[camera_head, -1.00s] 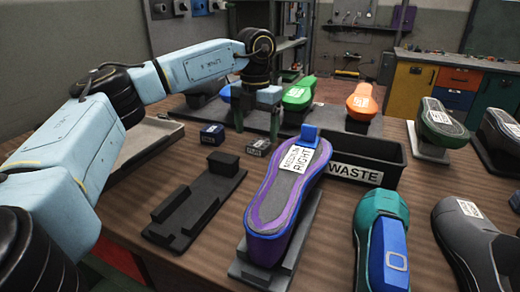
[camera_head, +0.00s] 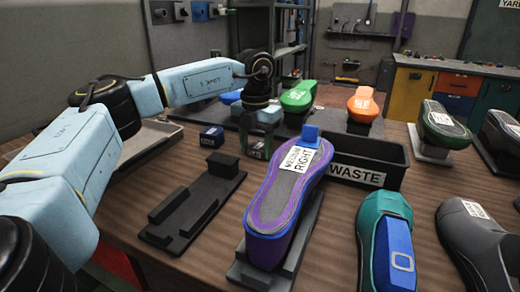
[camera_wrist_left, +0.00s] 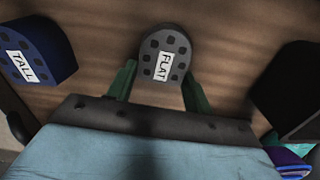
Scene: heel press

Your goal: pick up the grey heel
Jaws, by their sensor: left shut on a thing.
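The grey heel (camera_wrist_left: 165,55) is a small rounded block with dark round spots and a label reading FLAT in the left wrist view. My left gripper (camera_wrist_left: 160,88) has its two green fingers on either side of it and is shut on it. In the head view the left gripper (camera_head: 258,143) points down at the table, and the heel is mostly hidden between the fingers. The heel looks to be at table level; I cannot tell whether it touches the wood. My right gripper is not in view.
A blue heel labelled TALL (camera_wrist_left: 30,62) is left of the gripper. A black fixture (camera_head: 195,210) lies nearer. A purple shoe form (camera_head: 285,195) and a black WASTE bin (camera_head: 385,163) stand to the right. Orange (camera_head: 362,103) and green (camera_head: 298,96) forms stand behind.

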